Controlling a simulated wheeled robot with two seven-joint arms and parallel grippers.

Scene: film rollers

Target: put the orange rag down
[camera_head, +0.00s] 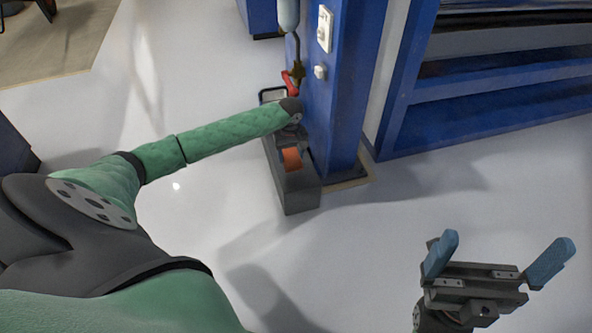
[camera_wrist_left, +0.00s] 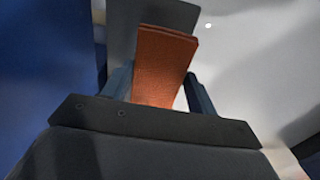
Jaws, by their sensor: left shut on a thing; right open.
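The orange rag (camera_head: 292,158) shows as a small patch below the end of my left arm in the head view. In the left wrist view the folded rag (camera_wrist_left: 163,65) stands between the two blue fingers of my left gripper (camera_wrist_left: 160,88), which is shut on it. In the head view the left gripper (camera_head: 291,141) is over a narrow dark grey box (camera_head: 298,194); whether the rag touches the box cannot be told. My right gripper (camera_head: 506,248) is open and empty at the lower right, over the floor.
A blue post (camera_head: 345,90) with a white switch plate (camera_head: 325,29) stands close right of my left gripper. A red item (camera_head: 289,82) is just beyond the gripper. Blue shelving (camera_head: 480,112) stands at the upper right. The white floor (camera_head: 400,215) between is clear.

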